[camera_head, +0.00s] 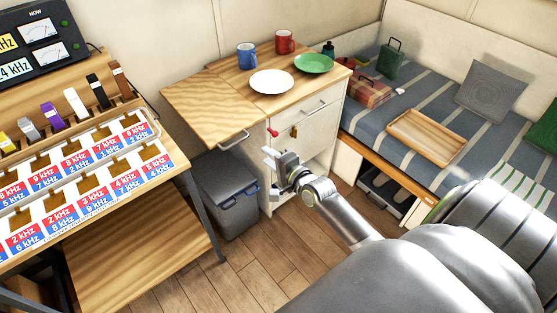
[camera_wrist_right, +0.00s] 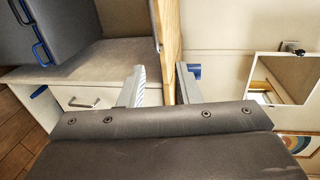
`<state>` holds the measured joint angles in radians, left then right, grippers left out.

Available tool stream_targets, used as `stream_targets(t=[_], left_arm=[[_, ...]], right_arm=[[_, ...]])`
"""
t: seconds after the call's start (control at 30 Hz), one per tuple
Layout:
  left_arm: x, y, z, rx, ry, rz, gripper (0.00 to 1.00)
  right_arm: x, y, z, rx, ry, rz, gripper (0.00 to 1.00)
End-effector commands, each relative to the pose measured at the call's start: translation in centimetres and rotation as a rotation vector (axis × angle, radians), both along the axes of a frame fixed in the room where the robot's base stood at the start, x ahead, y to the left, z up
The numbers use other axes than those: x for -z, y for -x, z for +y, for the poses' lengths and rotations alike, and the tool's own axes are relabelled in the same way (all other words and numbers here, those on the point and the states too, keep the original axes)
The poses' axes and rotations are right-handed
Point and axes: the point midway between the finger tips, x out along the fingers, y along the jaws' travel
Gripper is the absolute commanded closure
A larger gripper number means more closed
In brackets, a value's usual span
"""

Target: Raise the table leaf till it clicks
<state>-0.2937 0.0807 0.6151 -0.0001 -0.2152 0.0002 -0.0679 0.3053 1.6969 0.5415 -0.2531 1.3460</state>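The wooden table leaf (camera_head: 205,105) juts from the left side of the small cabinet. It looks about level with the cabinet top (camera_head: 235,75), though a small tilt is hard to judge. A metal handle (camera_head: 234,140) sits at its front edge. My right gripper (camera_head: 282,163) is below the leaf, by the cabinet's front. In the wrist view my right gripper (camera_wrist_right: 163,84) has its fingers apart, with a wooden edge (camera_wrist_right: 170,35) showing between them. I cannot tell whether they touch it. The leaf's underside is hidden in the head view. My left gripper is out of view.
Plates and mugs (camera_head: 247,56) stand on the cabinet top. A red catch (camera_head: 273,132) is on the cabinet front. A grey bin (camera_head: 228,195) with blue handles stands under the leaf. A radio bench (camera_head: 170,190) is at left, a striped bed (camera_head: 425,100) at right.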

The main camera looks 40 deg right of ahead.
Motion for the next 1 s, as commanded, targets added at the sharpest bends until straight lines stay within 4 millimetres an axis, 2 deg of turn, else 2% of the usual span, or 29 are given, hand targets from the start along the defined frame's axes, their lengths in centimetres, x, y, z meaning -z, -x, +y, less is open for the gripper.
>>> stream_targets(t=[0.1,0.3,0.87,0.97,1.0], left_arm=[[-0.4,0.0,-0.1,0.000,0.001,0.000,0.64],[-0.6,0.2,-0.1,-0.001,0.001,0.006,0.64],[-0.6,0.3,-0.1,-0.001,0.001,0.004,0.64],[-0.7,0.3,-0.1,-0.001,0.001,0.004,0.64],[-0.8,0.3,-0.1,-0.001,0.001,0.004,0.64]], right_arm=[[-0.4,1.9,-0.2,0.001,0.001,0.001,0.70],[-0.8,3.5,-0.3,0.000,0.000,-0.002,0.70],[-0.8,3.7,-0.3,0.000,0.000,-0.002,0.70],[-0.2,3.8,-0.5,0.002,0.014,0.010,0.70],[0.5,4.0,-0.6,0.006,0.034,0.025,0.70]])
